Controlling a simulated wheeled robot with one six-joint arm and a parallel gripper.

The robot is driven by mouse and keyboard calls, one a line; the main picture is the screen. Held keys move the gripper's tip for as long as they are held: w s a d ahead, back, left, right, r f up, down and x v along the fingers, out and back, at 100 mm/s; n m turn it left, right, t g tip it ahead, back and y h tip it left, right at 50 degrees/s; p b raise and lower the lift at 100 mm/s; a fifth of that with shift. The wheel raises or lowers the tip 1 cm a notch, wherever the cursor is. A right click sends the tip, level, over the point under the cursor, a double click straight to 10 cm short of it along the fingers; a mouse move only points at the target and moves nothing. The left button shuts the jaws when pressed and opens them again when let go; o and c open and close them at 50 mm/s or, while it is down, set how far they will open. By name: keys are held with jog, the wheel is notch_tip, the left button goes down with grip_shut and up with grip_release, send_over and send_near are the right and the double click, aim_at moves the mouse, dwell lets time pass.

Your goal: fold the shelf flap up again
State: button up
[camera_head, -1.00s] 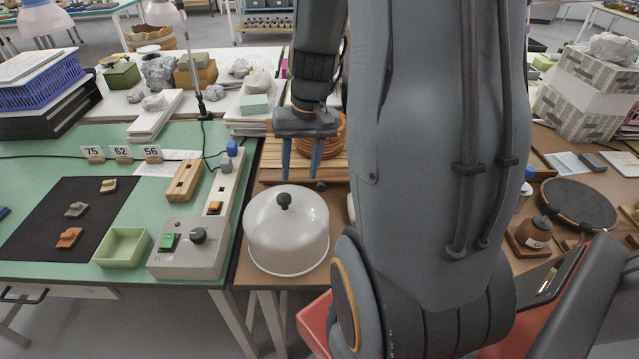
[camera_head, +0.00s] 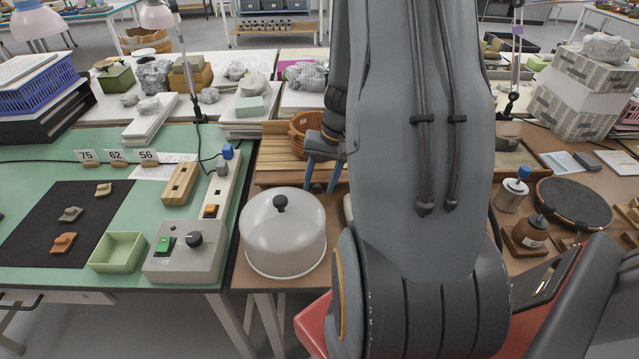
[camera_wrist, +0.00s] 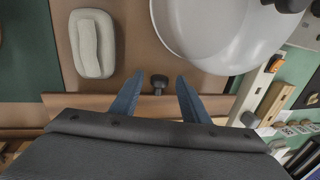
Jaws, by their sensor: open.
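A brown wooden board (camera_wrist: 85,101), which looks like the shelf flap, crosses the wrist view as a narrow strip. A small dark knob (camera_wrist: 159,84) stands out from it. My gripper (camera_wrist: 160,85) is open, its blue fingers on either side of the knob in this view; I cannot tell whether they touch it. In the head view my gripper (camera_head: 320,187) points down at the front of the slatted wooden shelf (camera_head: 275,160), partly hidden by my arm. The flap's angle is not clear there.
A white domed cover with a black knob (camera_head: 283,235) stands just in front of the shelf, close to my gripper. A terracotta basket (camera_head: 302,138) sits on the shelf. A pale oval piece (camera_wrist: 92,43) lies on the brown table. A control box (camera_head: 185,252) stands left.

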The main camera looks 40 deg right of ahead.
jog(key=shift+f, duration=0.25)
grip_shut()
jog(key=shift+r, duration=0.15)
